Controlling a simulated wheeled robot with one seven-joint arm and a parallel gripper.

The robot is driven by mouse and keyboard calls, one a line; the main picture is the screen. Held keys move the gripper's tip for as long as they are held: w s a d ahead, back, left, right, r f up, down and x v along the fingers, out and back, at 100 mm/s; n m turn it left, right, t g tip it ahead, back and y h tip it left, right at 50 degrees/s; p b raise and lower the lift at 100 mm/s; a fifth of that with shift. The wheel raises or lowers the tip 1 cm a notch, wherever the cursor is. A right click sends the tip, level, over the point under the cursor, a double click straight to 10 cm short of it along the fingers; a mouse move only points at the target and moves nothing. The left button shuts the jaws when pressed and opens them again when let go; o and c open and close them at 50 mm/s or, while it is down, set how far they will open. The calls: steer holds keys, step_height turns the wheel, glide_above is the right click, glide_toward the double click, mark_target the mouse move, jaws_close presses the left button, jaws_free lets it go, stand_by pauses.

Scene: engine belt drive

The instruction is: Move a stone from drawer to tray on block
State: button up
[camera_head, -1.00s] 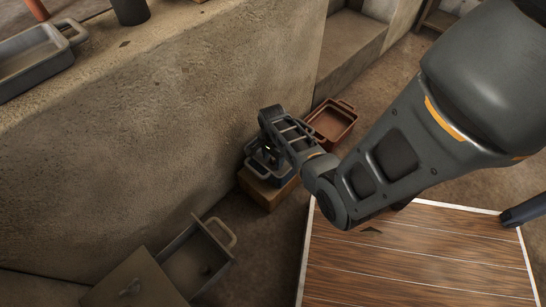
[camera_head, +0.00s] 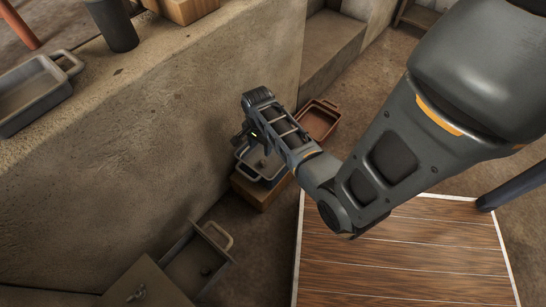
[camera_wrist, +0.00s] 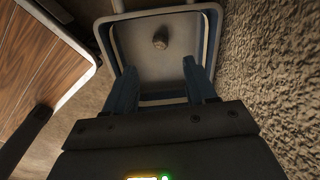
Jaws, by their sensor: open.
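The grey tray (camera_head: 281,178) stands on the wooden block (camera_head: 258,194) against the wall. A small dark stone (camera_wrist: 160,42) lies in this tray, toward its far side in the wrist view; it also shows in the head view (camera_head: 262,163). My gripper (camera_wrist: 160,72) is open and empty above the tray, its two fingers apart with the stone beyond their tips. In the head view my gripper (camera_head: 243,140) is above the tray's back left part, partly hidden by its own wrist. The open drawer (camera_head: 185,262) is at lower left, with another dark stone (camera_head: 206,270) inside.
A reddish-brown tray (camera_head: 318,122) sits on the floor behind the block. A grey pan (camera_head: 35,95) and a dark cylinder (camera_head: 112,28) stand on the wall ledge. A wooden platform (camera_head: 400,255) fills the lower right. Bare floor lies between drawer and platform.

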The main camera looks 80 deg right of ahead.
steer(key=a+n, duration=0.1)
steer(key=a, duration=0.1)
steer(key=a+n, duration=0.1)
steer(key=a, duration=0.1)
steer(key=a+f+n+t+h, duration=0.1)
steer(key=a, duration=0.1)
steer(key=shift+s, duration=0.15)
steer(key=s+a+r+n+t+h, duration=0.1)
steer(key=s+a+r+n+t, duration=0.15)
steer(key=a+r+n, duration=0.35)
steer(key=s+a+r+n+t+h, duration=0.1)
steer(key=a+r+n+t, duration=0.15)
steer(key=a, duration=0.55)
steer(key=s+a+r+n+t+y, duration=0.1)
steer(key=s+a+r+n+t, duration=0.1)
steer(key=r, duration=0.7)
steer(key=s+a+r+n+t+y, duration=0.1)
steer(key=a+r+n+t, duration=0.3)
steer(key=r, duration=0.5)
steer(key=s+a+r+n+t+y, duration=0.1)
steer(key=s+a+r+n, duration=0.3)
steer(key=r, duration=0.5)
steer(key=shift+a+r+n+t, duration=0.25)
steer(key=shift+a+n+t, duration=0.1)
steer(key=shift+n+t, duration=0.65)
steer(key=shift+s, duration=0.15)
